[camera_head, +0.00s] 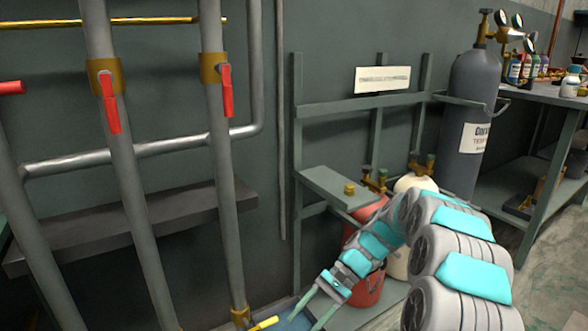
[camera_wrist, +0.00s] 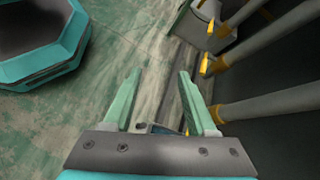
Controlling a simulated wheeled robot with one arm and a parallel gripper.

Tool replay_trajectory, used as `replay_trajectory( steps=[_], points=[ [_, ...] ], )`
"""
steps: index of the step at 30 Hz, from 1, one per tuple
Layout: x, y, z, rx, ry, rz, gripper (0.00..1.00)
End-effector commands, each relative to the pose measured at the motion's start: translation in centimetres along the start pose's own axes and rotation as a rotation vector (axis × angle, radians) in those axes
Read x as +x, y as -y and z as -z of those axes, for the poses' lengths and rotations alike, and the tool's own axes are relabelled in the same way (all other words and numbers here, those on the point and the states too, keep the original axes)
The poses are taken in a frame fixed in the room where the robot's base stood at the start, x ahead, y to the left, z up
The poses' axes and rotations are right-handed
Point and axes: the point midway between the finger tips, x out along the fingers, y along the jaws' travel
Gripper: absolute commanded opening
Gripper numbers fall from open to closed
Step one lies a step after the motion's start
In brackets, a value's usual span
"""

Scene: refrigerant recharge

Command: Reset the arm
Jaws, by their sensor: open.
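My arm reaches from the lower right of the head view down toward the floor. My gripper (camera_head: 322,312) is at the bottom edge of that view, near the foot of the pipes. In the wrist view, my gripper (camera_wrist: 160,98) shows two teal fingers spread apart with nothing between them. Bare, worn floor (camera_wrist: 130,45) lies beyond the fingertips. The fingertips are cut off in the head view.
Grey pipes (camera_head: 125,170) with red-handled valves (camera_head: 226,90) stand at the left. A shelf (camera_head: 130,225) runs behind them. Red tank (camera_head: 368,290) and cream tank (camera_head: 397,262) stand behind my arm. A grey cylinder (camera_head: 468,110) stands beside a workbench (camera_head: 545,95) at the right.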

Motion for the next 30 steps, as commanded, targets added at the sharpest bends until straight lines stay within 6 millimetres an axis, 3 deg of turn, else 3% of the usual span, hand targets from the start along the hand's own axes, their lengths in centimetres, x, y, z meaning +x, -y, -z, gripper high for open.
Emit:
replay_trajectory(
  steps=[1,3,12,21,30],
  points=[
    [-0.4,-0.1,-2.1,-0.031,-0.019,-0.022,0.57],
    [-0.6,-0.7,-4.1,-0.067,-0.044,-0.053,0.57],
    [-1.3,-4.2,-12.1,-0.214,-0.167,-0.190,0.57],
    [-1.9,-9.5,-18.4,-0.336,-0.306,-0.333,0.57],
    [-2.5,-15.8,-23.1,-0.428,-0.451,-0.478,0.57]
  ],
)
